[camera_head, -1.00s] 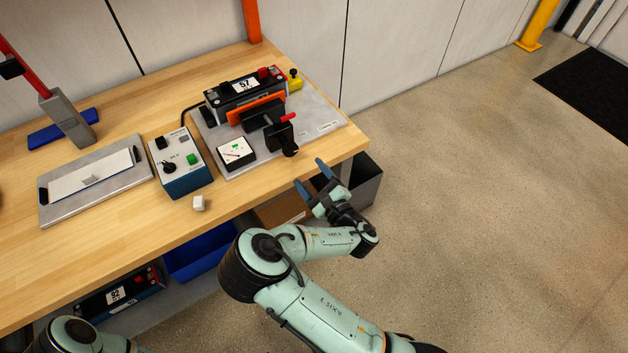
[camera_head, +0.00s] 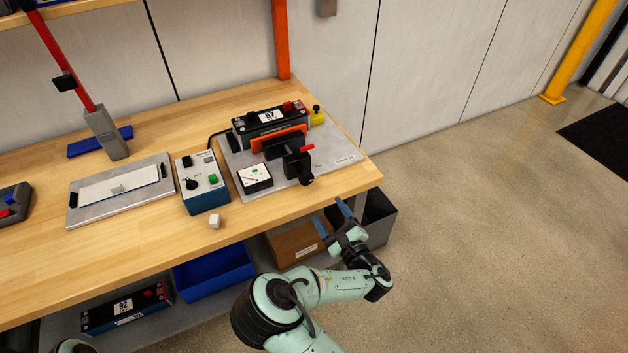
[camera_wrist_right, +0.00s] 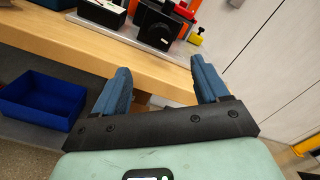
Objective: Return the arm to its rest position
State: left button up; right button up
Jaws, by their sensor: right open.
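My right gripper (camera_head: 336,219) is open and empty, just off the front right corner of the wooden workbench (camera_head: 130,243). Its two blue fingers stand apart with nothing between them in the right wrist view (camera_wrist_right: 160,80). The bench edge lies beyond the fingertips there. My right arm is bent, its elbow low in front of the bench in the head view. Only a small piece of my left arm shows at the bottom left edge of the head view; its gripper is out of sight.
A battery module (camera_head: 270,122) and clamp stand on a grey plate at the bench's right. Below are a blue bin (camera_head: 212,272), cardboard box (camera_head: 292,243) and grey bin (camera_head: 381,222).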

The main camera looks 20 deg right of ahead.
jog(key=s+d+f+m+g+h+p, duration=0.1)
jog(key=s+d+f+m+g+h, duration=0.2)
jog(key=f+m, duration=0.35)
jog(key=s+d+f+m+g+h+p, duration=0.1)
jog(key=s+d+f+m+g+h, duration=0.1)
jog(key=s+d+f+m, duration=0.35)
jog(key=s+a+f+m+g, duration=0.2)
jog(key=s+f+m+g, duration=0.55)
jog(key=f+m, duration=0.6)
jog(key=s+a+f+m+g+y+p, duration=0.2)
jog(key=s+a+m, duration=0.2)
jog(key=s+m, duration=0.35)
pick_arm(q)
notch_tip(320, 180, up, 6)
jog(key=w+p, duration=0.1)
jog(key=w, duration=0.1)
jog(key=shift+w+p, duration=0.2)
jog(key=shift+p, duration=0.1)
pick_arm(e)
jog(key=s+a+r+m+g+y, duration=0.1)
jog(key=s+a+m+g+y, duration=0.1)
jog(key=s+a+m, duration=0.2)
jog(key=s+a+r+m+g+y, duration=0.2)
jog(key=s+a+m+y, duration=0.1)
jog(key=a+m, duration=0.7)
jog(key=shift+s+a+m, duration=0.3)
jog(key=shift+s+m, duration=0.1)
jog(key=shift+s, duration=0.25)
